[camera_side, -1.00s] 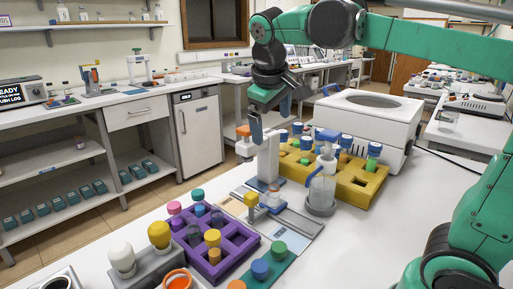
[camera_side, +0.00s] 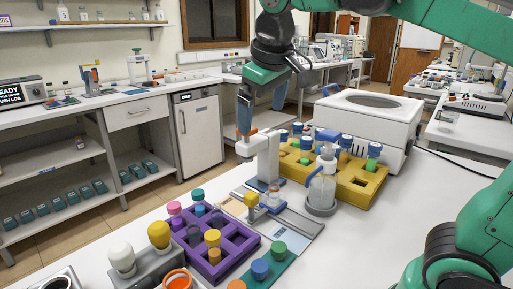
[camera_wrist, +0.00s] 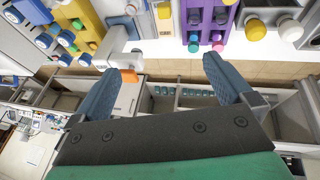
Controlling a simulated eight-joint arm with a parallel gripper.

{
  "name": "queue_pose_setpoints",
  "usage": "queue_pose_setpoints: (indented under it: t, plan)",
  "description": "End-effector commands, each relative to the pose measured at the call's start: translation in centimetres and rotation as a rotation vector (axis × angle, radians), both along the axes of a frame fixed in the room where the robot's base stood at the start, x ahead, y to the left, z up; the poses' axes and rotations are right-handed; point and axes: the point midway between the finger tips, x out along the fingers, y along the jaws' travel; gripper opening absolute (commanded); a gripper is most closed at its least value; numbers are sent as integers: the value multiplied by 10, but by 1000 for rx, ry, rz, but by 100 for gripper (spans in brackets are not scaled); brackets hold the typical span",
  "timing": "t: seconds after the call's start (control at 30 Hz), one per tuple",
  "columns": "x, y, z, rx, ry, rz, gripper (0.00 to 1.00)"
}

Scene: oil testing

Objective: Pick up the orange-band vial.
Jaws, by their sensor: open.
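My gripper (camera_side: 244,142) hangs beside the head of a white dispenser stand (camera_side: 268,160). In the wrist view its two blue fingers (camera_wrist: 168,70) are spread wide with nothing between them. The dispenser's orange tip (camera_wrist: 128,76) shows by the left finger in that view. The purple rack (camera_side: 241,239) holds several vials with coloured caps. An orange-capped vial (camera_side: 214,256) stands in it, near a yellow-orange one (camera_side: 212,238). Another orange cap (camera_side: 236,285) is cut by the bottom edge. No orange band is clear, so I cannot tell which vial is meant.
A green tray (camera_side: 290,254) with capped vials lies in front.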

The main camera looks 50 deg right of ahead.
Motion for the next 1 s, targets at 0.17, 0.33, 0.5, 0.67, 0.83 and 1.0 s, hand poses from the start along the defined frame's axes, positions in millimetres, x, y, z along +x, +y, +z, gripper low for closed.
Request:
queue_pose_setpoints:
  t: [0.17, 0.33, 0.5, 0.67, 0.83, 1.0]
  plan:
    - [-16, 11, -81, 127, -152, 23, 100]
    - [-33, 18, -134, 204, -259, 29, 100]
    - [-39, 20, -151, 228, -295, 30, 73]
    - [-39, 20, -150, 229, -296, 30, 73]
    - [-39, 20, -150, 228, -295, 30, 73]
    - [-34, 15, -146, 222, -269, 18, 73]
